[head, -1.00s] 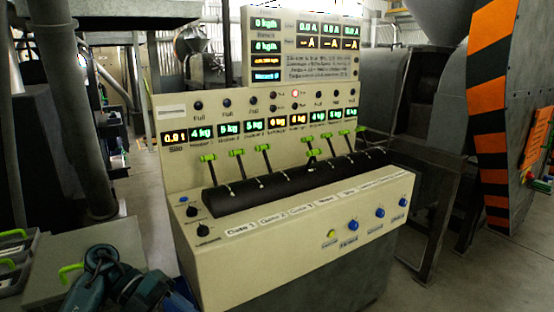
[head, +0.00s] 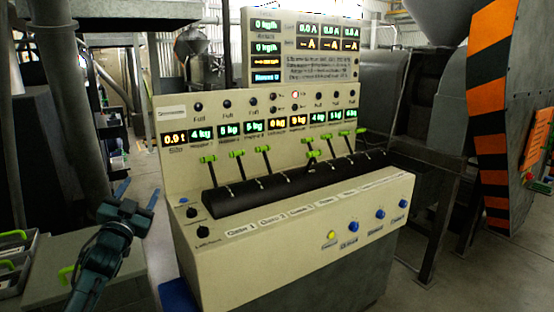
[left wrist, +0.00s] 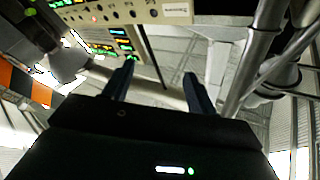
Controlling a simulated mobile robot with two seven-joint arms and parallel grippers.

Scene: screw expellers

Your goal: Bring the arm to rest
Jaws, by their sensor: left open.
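My left gripper (head: 138,190) is in the lower left of the head view, to the left of the control panel and apart from it. Its two blue fingers are spread and point up and away, with nothing between them. In the left wrist view the open fingers (left wrist: 158,85) also show, with empty space between them. The cream control panel (head: 290,240) stands in the middle of the head view, with lit displays, a row of green-handled levers (head: 237,153) and several blue knobs. My right gripper is in neither view.
A dark machine with an orange-striped guard (head: 495,100) stands at the right. Open floor lies behind my left gripper.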

